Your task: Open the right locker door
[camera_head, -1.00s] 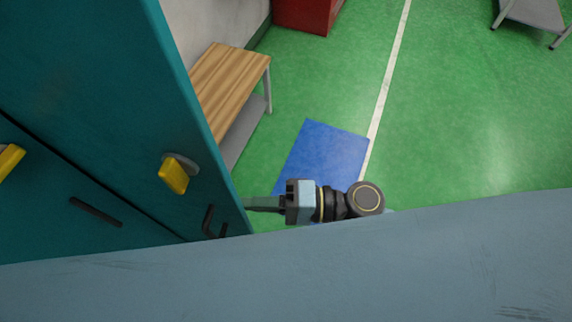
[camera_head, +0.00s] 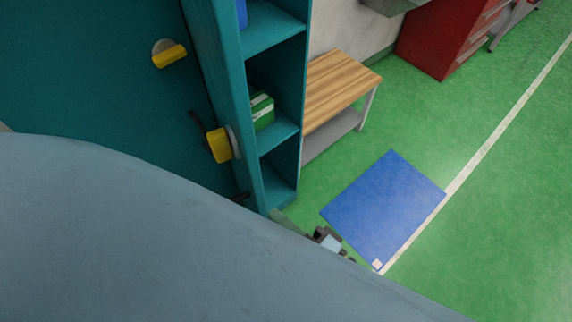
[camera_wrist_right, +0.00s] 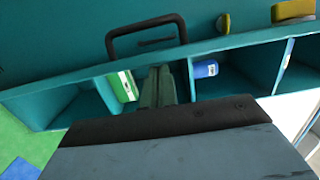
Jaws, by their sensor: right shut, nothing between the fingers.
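The teal locker stands at the left in the head view. In the right wrist view a black U-shaped handle (camera_wrist_right: 146,35) is on a teal panel above the compartments. My right gripper (camera_wrist_right: 156,88) is shut and empty, in front of the shelves and apart from that handle. In the head view my right gripper (camera_head: 290,222) is low beside the locker, partly hidden by my body. My left gripper is out of view.
A green box (camera_head: 262,110) and a blue item (camera_head: 241,14) are on the shelves. Another yellow knob (camera_head: 170,56) is on the left panel. A wooden bench (camera_head: 335,85) and red cabinet (camera_head: 445,40) stand behind. The floor around the blue mat (camera_head: 385,205) is clear.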

